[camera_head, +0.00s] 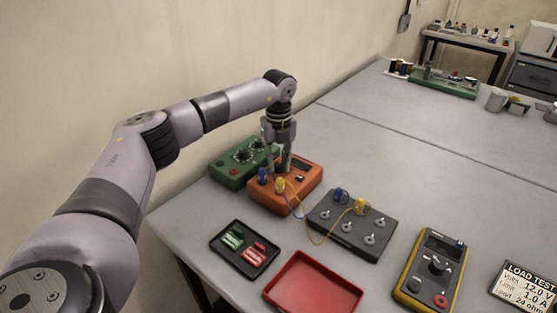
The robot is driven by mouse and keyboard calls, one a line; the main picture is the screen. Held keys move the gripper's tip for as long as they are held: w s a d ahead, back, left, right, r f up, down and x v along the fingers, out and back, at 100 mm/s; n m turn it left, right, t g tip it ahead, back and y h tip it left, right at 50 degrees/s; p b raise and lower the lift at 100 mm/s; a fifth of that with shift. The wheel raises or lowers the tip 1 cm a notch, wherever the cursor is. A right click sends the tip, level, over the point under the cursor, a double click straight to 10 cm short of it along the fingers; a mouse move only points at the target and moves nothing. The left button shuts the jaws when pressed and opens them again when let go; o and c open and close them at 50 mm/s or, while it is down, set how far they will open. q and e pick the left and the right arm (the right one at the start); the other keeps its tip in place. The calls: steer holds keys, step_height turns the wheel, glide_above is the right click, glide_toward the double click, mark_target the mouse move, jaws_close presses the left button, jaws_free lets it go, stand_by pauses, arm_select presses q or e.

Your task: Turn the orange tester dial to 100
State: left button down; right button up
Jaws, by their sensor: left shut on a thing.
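The orange tester (298,197) sits on the table beside the wall, with a small dark display near its back right. Blue (263,175) and yellow (280,185) plugs stand at its front left. My left gripper (279,168) points straight down over the tester, its fingers shut on the dial. The dial is mostly hidden by the fingers, so its setting cannot be read. My right gripper is not in view.
A green box (232,171) with knobs adjoins the tester. A yellow wire runs to a black terminal board (328,234). A black tray (232,256), red tray (309,290), yellow multimeter (432,270) and load-test card (524,288) lie in front.

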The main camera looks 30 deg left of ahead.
mark_target(279, 164)
arm_select(q)
steer(key=m, duration=0.6)
steer(key=shift+r+m, duration=0.1)
steer(key=shift+m, duration=0.2)
steer(key=m, duration=0.5)
steer(key=shift+m, duration=0.4)
steer(key=c, duration=1.4)
jaws_free()
steer(key=shift+o, duration=0.2)
step_height(279, 164, up, 12)
